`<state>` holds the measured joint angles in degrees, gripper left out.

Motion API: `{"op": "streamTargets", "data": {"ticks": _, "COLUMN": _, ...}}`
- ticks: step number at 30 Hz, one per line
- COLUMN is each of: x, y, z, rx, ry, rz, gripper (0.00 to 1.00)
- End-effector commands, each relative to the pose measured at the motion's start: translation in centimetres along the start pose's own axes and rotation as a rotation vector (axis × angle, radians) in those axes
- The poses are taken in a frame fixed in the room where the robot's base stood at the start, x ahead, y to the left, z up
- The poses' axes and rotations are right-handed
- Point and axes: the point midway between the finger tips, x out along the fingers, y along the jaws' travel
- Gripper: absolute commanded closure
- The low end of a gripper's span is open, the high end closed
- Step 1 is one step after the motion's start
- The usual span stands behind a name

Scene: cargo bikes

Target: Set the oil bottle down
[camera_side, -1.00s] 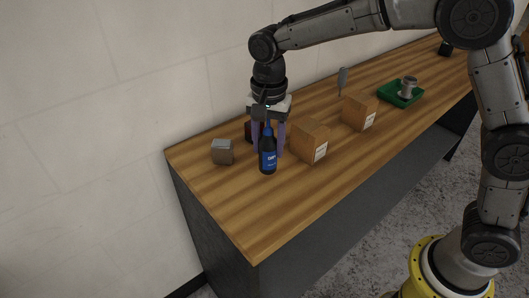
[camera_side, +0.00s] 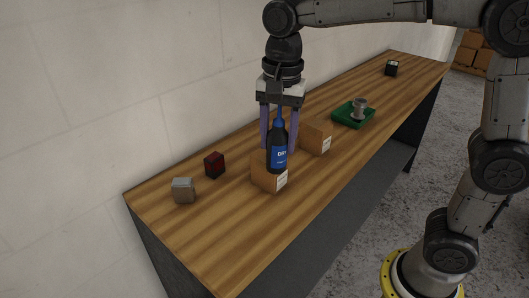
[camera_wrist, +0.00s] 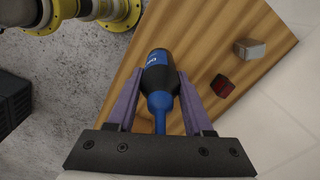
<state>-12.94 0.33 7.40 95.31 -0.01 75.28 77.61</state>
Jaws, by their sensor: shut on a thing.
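The oil bottle (camera_side: 277,153) is dark with a blue label and a blue neck. My gripper (camera_side: 279,142) is shut on it, with the purple fingers on either side, and holds it upright. In the side view the bottle overlaps a cardboard box (camera_side: 262,181); its base sits higher in the picture than the box's bottom edge. I cannot tell whether the base touches the box. In the wrist view the bottle (camera_wrist: 160,76) lies between the two fingers, its blue neck toward the palm.
A grey box (camera_side: 183,190) and a dark red box (camera_side: 214,164) stand on the wooden counter (camera_side: 215,235) at left. A second cardboard box (camera_side: 316,138) and a green tray (camera_side: 340,117) with a metal cup (camera_side: 360,108) stand to the right. The near left counter is clear.

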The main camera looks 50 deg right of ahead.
Motion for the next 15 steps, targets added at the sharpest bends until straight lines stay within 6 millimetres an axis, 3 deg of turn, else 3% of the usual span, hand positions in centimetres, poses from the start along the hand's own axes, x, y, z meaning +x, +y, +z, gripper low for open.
{"op": "streamTargets", "data": {"ticks": 4, "x": -0.1, "y": -1.4, "z": -6.4, "rx": 0.167, "ry": 0.005, "rz": 0.001, "gripper": 1.00}}
{"op": "streamTargets", "data": {"ticks": 9, "x": 0.5, "y": -1.2, "z": -13.1, "rx": 0.327, "ry": 0.007, "rz": 0.007, "gripper": 1.00}}
{"op": "streamTargets", "data": {"ticks": 15, "x": 1.6, "y": 0.1, "z": -17.2, "rx": 0.425, "ry": 0.003, "rz": 0.024, "gripper": 1.00}}
